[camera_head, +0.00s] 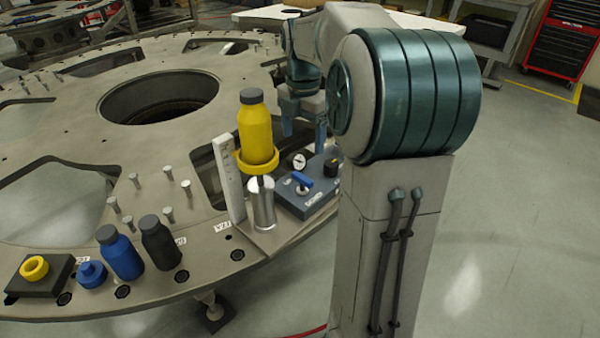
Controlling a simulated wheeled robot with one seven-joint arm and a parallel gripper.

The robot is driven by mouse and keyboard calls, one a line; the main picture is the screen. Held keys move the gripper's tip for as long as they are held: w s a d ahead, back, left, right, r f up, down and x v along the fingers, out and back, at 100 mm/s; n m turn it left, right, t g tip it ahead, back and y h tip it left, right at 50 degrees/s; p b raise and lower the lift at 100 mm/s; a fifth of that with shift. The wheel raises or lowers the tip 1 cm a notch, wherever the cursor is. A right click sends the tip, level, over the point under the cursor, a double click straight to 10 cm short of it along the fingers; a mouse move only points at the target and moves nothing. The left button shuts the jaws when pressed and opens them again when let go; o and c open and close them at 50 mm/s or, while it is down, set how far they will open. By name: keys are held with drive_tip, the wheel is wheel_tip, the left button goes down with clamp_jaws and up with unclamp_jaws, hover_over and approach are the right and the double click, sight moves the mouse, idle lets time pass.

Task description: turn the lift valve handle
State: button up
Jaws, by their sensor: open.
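The lift valve handle (302,180) is a small blue lever on top of a dark grey-blue control box (307,203), beside a round white gauge (299,160) and a black knob (331,167). My gripper (305,133) hangs fingers down above and behind the box, open, with nothing visible between its fingers. It is apart from the handle. A yellow bottle (256,130) with a grey cap stands upright in a yellow ring holder (257,166) on a silver lift cylinder (263,203), left of the box. My arm hides the box's right side.
A white upright scale (228,177) stands left of the lift.

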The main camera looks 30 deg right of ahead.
sight(302, 177)
wheel_tip(302, 177, down, 11)
drive_tip(key=shift+f, duration=0.2)
drive_tip(key=c, duration=1)
